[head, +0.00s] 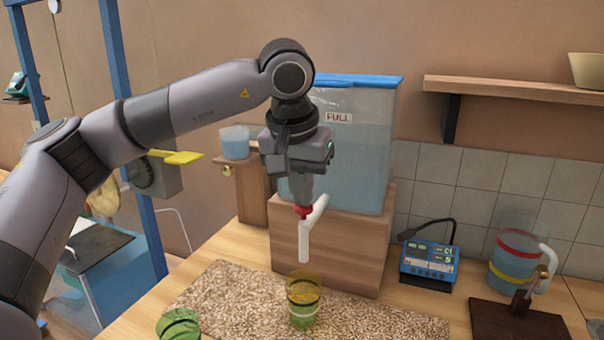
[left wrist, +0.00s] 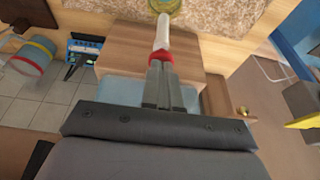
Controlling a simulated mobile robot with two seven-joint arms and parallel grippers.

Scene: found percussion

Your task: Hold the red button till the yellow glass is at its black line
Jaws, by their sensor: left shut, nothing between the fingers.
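The red button (head: 302,212) sits on top of a white tap (head: 305,245) on the front of a clear tank (head: 355,150) of blue liquid with a blue lid, marked FULL. My left gripper (head: 303,203) is shut and empty, pointing down, its fingertips at the button and seemingly touching it. In the left wrist view the fingertips (left wrist: 161,66) meet the red button (left wrist: 162,55). The yellow glass (head: 304,287) stands under the spout on a speckled mat (head: 240,300). Its lower part looks green, up near a dark line; the exact level is unclear. My right gripper is out of view.
A green glass (head: 178,324) stands at the mat's front left. The tank rests on a wooden block (head: 335,255). A blue meter (head: 429,263) and a jug with red and yellow bands (head: 513,262) stand at the right. A wooden shelf (head: 515,88) is above.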

